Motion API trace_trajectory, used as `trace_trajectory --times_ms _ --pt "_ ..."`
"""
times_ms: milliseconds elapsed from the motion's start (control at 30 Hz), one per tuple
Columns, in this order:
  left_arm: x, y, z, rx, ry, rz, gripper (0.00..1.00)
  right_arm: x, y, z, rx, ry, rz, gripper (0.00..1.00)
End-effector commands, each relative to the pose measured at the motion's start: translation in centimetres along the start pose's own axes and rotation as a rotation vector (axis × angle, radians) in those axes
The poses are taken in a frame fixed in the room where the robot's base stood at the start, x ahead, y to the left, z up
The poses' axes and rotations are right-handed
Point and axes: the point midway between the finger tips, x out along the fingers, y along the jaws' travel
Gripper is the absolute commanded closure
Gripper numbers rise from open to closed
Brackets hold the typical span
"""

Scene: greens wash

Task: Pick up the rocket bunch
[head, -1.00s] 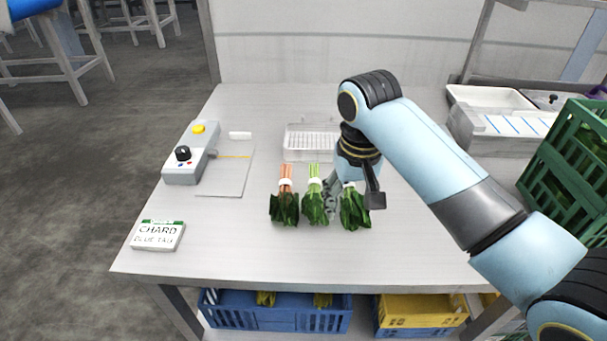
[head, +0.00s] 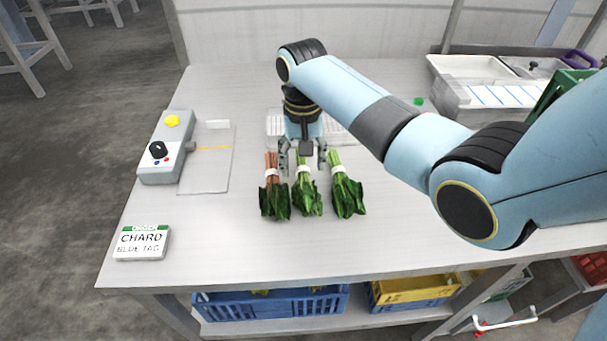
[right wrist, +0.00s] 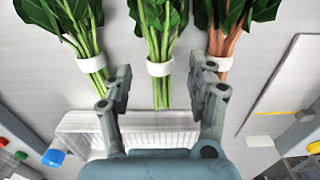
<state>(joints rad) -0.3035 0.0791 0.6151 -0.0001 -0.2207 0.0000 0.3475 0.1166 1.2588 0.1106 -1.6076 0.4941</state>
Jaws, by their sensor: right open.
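Three leafy bunches with white bands lie in a row on the table: a red-stemmed one (head: 274,198) at left, a green-stemmed one (head: 308,197) in the middle and another green-stemmed one (head: 347,194) at right. No label shows which is the rocket. My right gripper (head: 303,164) is open, pointing down at the stem end of the middle bunch, one finger on each side. In the right wrist view, the middle bunch's stems (right wrist: 158,42) lie between the open fingers (right wrist: 160,74); contact cannot be told. The red stems (right wrist: 222,44) show at right there. My left gripper is out of view.
A white slatted tray (head: 345,136) lies behind the bunches. A control box (head: 165,147) with knobs and a grey plate (head: 206,170) stand at left. White bins (head: 480,68) are at back right.

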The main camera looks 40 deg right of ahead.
Motion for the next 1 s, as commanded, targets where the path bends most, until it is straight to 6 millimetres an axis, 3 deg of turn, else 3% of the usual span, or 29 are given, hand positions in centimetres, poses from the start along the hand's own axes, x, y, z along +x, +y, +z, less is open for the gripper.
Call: trace_trajectory --times_ms 133,367,800,1000 --pt "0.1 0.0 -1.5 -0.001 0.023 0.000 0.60 1.6 0.0 0.0 0.000 0.001 0.000 0.42" --pt "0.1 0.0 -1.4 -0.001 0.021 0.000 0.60 1.8 0.0 0.0 0.000 0.002 0.000 0.42" --pt "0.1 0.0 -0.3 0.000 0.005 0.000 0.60 1.8 0.0 0.0 0.000 0.002 0.000 0.99" --pt "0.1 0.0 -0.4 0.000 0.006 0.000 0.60 1.7 0.0 0.0 0.000 0.002 0.000 1.00"
